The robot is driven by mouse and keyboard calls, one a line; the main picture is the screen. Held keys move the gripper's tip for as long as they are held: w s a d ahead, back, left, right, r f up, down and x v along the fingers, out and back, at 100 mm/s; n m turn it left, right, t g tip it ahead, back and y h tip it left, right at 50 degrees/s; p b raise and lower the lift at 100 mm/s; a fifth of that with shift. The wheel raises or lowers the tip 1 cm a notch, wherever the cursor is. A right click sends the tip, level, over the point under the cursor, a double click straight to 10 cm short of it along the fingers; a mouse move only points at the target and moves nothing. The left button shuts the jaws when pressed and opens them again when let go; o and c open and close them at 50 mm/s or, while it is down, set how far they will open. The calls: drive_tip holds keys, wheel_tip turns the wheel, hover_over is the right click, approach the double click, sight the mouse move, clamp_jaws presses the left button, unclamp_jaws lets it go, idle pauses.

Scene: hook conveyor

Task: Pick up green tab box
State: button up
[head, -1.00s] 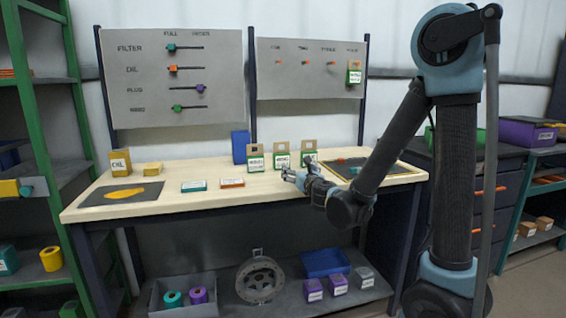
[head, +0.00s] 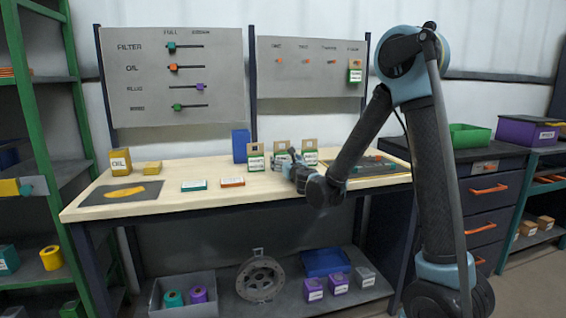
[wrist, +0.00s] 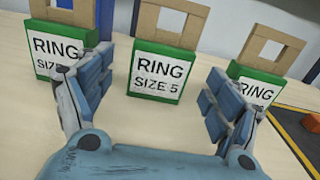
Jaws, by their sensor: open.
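Three green boxes with tan hang tabs stand in a row on the bench: a left one (head: 256,162), a middle one (head: 280,160) and a right one (head: 310,158). In the wrist view the middle box (wrist: 160,72) reads "RING SIZE 5" and stands upright between my spread fingers, a little ahead of them. The left box (wrist: 58,48) and right box (wrist: 258,88) flank it, each partly covered by a finger. My gripper (head: 294,168) is open and empty, low over the bench in front of the middle box, hiding part of it.
A blue box (head: 240,146) stands behind the row. A dark mat (head: 372,166) lies to the right. Teal (head: 194,185) and orange (head: 232,182) flat boxes lie left on the bench (head: 215,204). Another green tabbed box (head: 355,73) hangs on the right board.

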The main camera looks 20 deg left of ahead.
sight(283, 157)
drive_tip(key=shift+r+x, duration=0.15)
drive_tip(key=shift+x, duration=1.2)
drive_tip(key=shift+r+x, duration=0.1)
drive_tip(key=shift+x, duration=1.2)
drive_tip(key=shift+w+d, duration=0.1)
drive_tip(key=c, duration=1.2)
